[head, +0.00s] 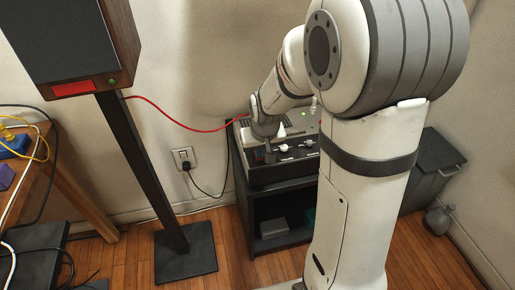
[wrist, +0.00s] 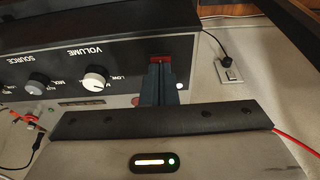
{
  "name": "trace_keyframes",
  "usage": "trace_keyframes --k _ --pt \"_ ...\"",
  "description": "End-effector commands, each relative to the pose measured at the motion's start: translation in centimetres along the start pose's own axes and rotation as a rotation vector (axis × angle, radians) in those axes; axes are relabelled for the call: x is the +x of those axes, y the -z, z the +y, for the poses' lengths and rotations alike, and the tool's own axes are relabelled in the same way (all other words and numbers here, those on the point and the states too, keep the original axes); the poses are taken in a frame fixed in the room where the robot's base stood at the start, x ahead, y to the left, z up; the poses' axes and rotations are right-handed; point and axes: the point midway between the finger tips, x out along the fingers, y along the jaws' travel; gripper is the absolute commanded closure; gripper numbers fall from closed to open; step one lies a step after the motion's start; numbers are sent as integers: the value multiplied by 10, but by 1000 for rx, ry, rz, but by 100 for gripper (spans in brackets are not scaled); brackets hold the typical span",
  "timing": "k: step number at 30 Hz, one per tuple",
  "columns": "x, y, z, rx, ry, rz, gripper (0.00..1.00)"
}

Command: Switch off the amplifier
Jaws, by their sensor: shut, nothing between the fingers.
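The amplifier (head: 290,172) sits on a black stand in the head view. In the wrist view its dark front panel (wrist: 125,57) appears upside down, with a volume knob (wrist: 95,79) and a source knob (wrist: 39,82). A small red switch (wrist: 160,59) is on the panel to the right of the volume knob. My gripper (wrist: 159,68) is shut and empty, its fingertips right at the switch and covering part of it. I cannot tell if they touch. A small light (wrist: 179,87) glows beside the fingers. In the head view my gripper (head: 269,154) is at the panel's left end.
A speaker (head: 75,45) on a black pole stands left, with a red cable (head: 165,113) running to the amplifier. A plugged wall socket (head: 184,158) is between them. A wooden table (head: 75,190) is at far left, a dark bin (head: 433,170) at right. Some floor is clear.

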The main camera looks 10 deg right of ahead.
Motion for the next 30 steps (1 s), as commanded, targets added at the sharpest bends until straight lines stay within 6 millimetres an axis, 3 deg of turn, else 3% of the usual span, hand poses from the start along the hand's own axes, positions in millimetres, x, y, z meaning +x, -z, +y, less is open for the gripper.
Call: trace_keyframes --k 7,11,17,24,30 --pt "-1 0 0 -1 0 -1 100" --pt "-11 3 0 0 0 0 100" --pt "-47 11 0 0 0 1 100" --pt "-100 7 0 0 0 4 100" --pt "-129 5 0 -1 0 2 100"
